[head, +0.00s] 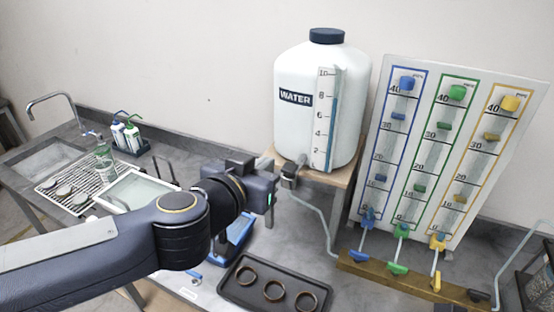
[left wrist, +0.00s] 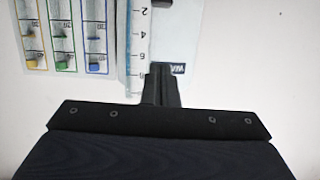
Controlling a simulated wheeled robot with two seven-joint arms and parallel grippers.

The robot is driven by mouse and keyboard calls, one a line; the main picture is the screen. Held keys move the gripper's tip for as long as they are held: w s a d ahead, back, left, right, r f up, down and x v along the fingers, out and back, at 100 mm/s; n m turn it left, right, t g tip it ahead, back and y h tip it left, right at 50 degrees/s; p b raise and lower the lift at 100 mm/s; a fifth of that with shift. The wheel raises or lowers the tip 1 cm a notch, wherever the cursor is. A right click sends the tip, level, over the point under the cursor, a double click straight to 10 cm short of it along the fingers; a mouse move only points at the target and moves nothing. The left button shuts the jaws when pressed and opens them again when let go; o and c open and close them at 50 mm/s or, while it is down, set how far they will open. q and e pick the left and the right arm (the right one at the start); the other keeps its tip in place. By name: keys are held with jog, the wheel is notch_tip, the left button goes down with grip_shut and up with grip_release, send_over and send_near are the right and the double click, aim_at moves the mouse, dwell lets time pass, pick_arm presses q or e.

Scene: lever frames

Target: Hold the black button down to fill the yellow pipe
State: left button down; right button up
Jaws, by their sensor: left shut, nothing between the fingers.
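The yellow pipe (head: 476,168) is the rightmost of three scaled columns on the white board, with a yellow cap on top; it also shows at the left in the left wrist view (left wrist: 32,35). Its yellow lever (head: 436,282) is at the wooden bar. The white water tank (head: 297,130) stands left of the board.
Blue (head: 358,256) and green (head: 397,268) levers sit left of the yellow one on the wooden bar (head: 385,273). A dark tray (head: 233,289) with three rings lies in front. A sink and drying rack (head: 75,185) are at left.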

pick_arm(q)
jog(key=shift+w, duration=0.1)
jog(key=b, duration=0.3)
send_over(290, 168)
jog(key=s+a, duration=0.1)
notch_tip(290, 168, down, 3)
jog(key=f+b, duration=0.3)
jog(key=shift+s+a+f, duration=0.1)
jog(key=shift+s+f, duration=0.1)
jog(key=shift+s, duration=0.1)
